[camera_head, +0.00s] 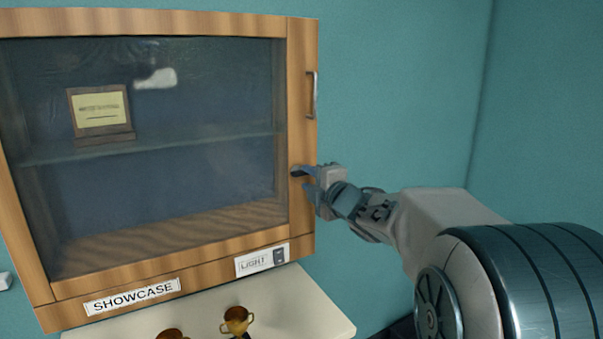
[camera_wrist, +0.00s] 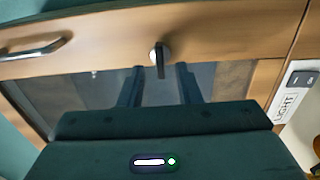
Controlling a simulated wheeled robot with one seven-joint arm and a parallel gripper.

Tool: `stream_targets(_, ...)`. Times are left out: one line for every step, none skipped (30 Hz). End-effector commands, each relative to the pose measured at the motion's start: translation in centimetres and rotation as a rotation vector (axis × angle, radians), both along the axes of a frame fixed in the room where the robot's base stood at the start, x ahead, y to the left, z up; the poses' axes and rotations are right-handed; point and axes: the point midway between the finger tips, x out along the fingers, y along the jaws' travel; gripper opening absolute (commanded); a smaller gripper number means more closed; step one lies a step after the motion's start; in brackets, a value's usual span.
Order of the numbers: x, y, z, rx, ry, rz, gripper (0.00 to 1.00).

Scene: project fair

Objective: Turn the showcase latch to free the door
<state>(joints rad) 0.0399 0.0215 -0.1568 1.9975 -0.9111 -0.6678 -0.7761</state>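The showcase (camera_head: 165,240) is a wooden wall cabinet with a glass door, which looks closed. Its latch (camera_wrist: 160,56) is a small metal knob with a dark lever on the right door frame, below the metal door handle (camera_head: 312,95). In the head view the latch (camera_head: 297,172) is partly covered by my gripper (camera_head: 309,182). In the wrist view my gripper (camera_wrist: 160,72) is open, its two fingers apart on either side of the lever's end. A gap shows on both sides, and I cannot tell whether the lever lies fully between the fingertips.
A light switch panel (camera_head: 262,260) and a SHOWCASE label (camera_head: 132,297) are on the lower frame. A plaque (camera_head: 101,112) stands on the shelf inside. Small gold trophies (camera_head: 237,321) stand on a white surface (camera_head: 300,300) below. The wall to the right is bare.

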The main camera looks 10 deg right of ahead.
Motion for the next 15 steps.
stream_targets(0.8, 0.3, 0.0, 0.0, 0.002, 0.001, 0.31)
stream_targets(1.2, 0.4, 0.1, 0.001, 0.001, 0.0, 0.31)
stream_targets(1.6, 0.5, 0.1, 0.0, 0.002, 0.0, 0.31)
stream_targets(1.9, 0.6, 0.0, -0.001, 0.002, 0.001, 0.31)
stream_targets(2.2, 0.7, 0.1, 0.0, 0.001, 0.001, 0.31)
stream_targets(2.5, 0.8, 0.1, 0.0, 0.001, 0.0, 0.31)
stream_targets(2.7, 0.9, 0.0, 0.001, 0.001, 0.0, 0.31)
stream_targets(2.8, 0.9, 0.0, 0.001, 0.001, 0.0, 0.31)
stream_targets(3.0, 1.0, 0.0, 0.001, 0.001, 0.0, 0.31)
stream_targets(3.1, 1.0, 0.0, 0.001, 0.001, 0.0, 0.31)
stream_targets(3.2, 1.0, 0.0, 0.001, 0.001, -0.001, 0.31)
stream_targets(3.2, 1.1, 0.0, 0.001, 0.0, 0.0, 0.31)
stream_targets(3.2, 1.1, 0.0, 0.001, 0.0, -0.001, 0.31)
stream_targets(3.2, 1.1, 0.0, 0.001, 0.0, -0.001, 0.31)
stream_targets(3.2, 1.1, 0.0, 0.001, 0.0, -0.001, 0.31)
